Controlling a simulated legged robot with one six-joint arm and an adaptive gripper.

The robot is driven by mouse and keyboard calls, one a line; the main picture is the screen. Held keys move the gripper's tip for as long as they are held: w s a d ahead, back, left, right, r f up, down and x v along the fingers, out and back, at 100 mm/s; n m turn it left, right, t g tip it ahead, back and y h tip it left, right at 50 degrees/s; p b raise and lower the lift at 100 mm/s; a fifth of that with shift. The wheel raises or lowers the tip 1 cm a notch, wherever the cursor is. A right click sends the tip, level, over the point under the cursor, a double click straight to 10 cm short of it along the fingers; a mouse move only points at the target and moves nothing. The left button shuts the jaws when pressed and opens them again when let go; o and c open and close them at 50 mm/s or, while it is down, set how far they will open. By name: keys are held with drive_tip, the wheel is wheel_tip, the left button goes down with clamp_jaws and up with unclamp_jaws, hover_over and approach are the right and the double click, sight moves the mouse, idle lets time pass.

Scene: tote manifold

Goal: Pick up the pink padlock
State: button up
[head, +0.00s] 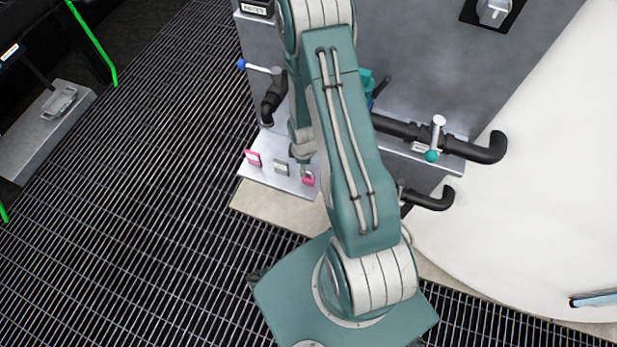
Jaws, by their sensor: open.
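The pink padlock (308,180) is on a light metal ledge (266,178) at the foot of the grey cabinet, in the middle of the head view. Its grey shackle points up, and my arm hides part of the view just right of it. My gripper (302,157) hangs just above and slightly left of the padlock, at the end of my folded arm. It is small and partly hidden behind my arm link. It is open, with nothing seen in it. I cannot tell whether it touches the padlock.
A pink and white piece (252,158) and a small grey piece (281,168) stand left of the padlock. Black pipes with a blue-tipped valve handle (258,68) and a teal-tipped one (435,138) project from the cabinet (430,60). Open grating (140,200) lies at left.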

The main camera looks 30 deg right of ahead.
sight(309, 177)
drive_tip(key=shift+s+f, duration=0.1)
drive_tip(key=shift+f, duration=2)
clamp_jaws()
